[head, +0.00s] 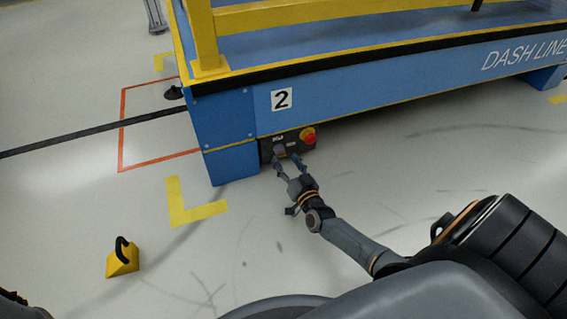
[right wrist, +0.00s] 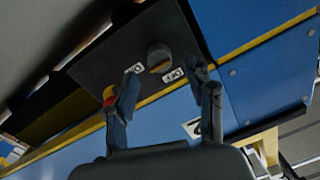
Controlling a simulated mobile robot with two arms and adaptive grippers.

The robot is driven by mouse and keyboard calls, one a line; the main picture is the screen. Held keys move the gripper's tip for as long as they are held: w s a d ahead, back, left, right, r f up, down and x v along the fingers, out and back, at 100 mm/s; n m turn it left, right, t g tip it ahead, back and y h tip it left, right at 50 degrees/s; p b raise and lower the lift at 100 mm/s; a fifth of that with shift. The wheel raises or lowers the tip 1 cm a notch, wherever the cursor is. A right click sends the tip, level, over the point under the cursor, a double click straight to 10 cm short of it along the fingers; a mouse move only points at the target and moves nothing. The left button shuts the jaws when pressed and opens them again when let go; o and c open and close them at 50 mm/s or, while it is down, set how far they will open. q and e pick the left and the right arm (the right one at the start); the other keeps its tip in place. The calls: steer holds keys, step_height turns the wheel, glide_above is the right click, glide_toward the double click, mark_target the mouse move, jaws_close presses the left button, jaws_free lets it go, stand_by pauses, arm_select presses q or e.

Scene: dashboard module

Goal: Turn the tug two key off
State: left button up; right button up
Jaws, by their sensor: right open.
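The tug marked 2 is the blue and yellow cart (head: 228,125). A dark control panel (head: 267,156) sits low on its side; it also shows in the right wrist view (right wrist: 120,48). The round grey key knob (right wrist: 159,57) has an orange mark, with a small white label on either side. The labels are too small to read surely. My right gripper (head: 288,161) is open in front of the panel. In the right wrist view its fingers (right wrist: 163,84) are spread below the knob, one to each side, with nothing between them. My left gripper is not visible.
A red stop button (head: 308,135) on a yellow base is just right of the knob on the panel. A yellow block with a black handle (head: 122,260) stands on the floor at left. The floor (head: 245,230) around my right arm is clear.

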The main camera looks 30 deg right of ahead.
mark_target(280, 152)
steer(key=shift+w+d+b, duration=0.15)
steer(key=shift+w+b, duration=0.1)
steer(key=shift+w, duration=0.45)
steer(key=shift+w+d+b, duration=0.15)
steer(key=shift+w+b, duration=0.1)
steer(key=shift+w, duration=0.4)
jaws_close()
